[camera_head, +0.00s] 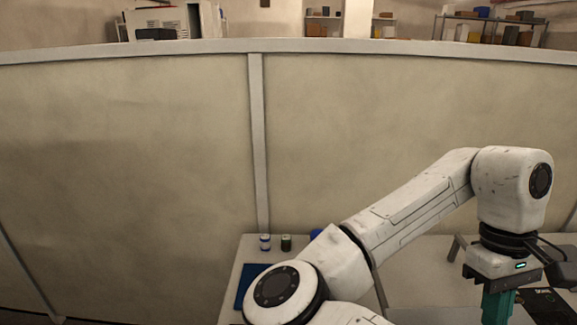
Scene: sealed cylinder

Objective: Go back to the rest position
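My arm reaches from the bottom middle to the right side of the head view. My gripper (500,280) hangs down at the lower right, above the table (420,282). A teal part (497,306) shows directly below the gripper body and runs out of the bottom of the picture. I cannot tell whether it is a held thing or part of the gripper. The fingertips are not clearly visible, so their opening cannot be seen.
Two small cans, one white and blue (265,242) and one dark (286,243), stand at the table's back left. A blue thing (316,235) is partly hidden by my arm. A blue mat (244,287) lies left. A black printed item (542,302) lies right. A tall wall panel (150,160) stands behind.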

